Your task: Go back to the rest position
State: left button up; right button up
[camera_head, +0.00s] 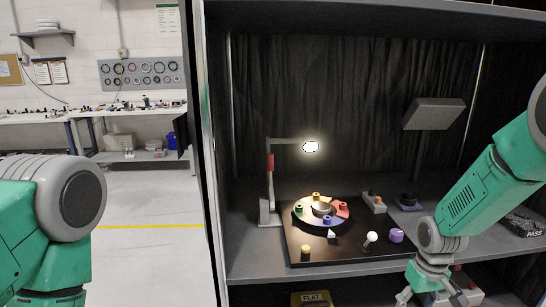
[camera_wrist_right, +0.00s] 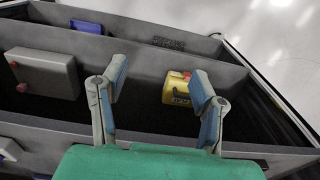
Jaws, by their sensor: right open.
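My right arm comes in from the right in the head view, and its gripper (camera_head: 432,297) points down at the front edge of the fixture's shelf (camera_head: 250,262). In the right wrist view the two fingers of this gripper (camera_wrist_right: 158,80) stand wide apart with nothing held between them.
On the shelf, a black board (camera_head: 350,250) holds a round coloured dial (camera_head: 321,214), with a lit lamp (camera_head: 310,147) above it. Open floor (camera_head: 150,260) lies left of the cabinet.

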jog(key=s+a+f+b, duration=0.4)
jog(key=s+f, duration=0.9)
jog(key=f, duration=0.2)
jog(key=s+f+b, duration=0.2)
jog(key=s, duration=0.7)
jog(key=s+a+f+b, duration=0.1)
jog(key=s+f+b, duration=0.1)
jog(key=s, duration=0.8)
jog(key=shift+s+f, duration=0.25)
jog(key=shift+f, duration=0.2)
jog(key=shift+w, duration=0.1)
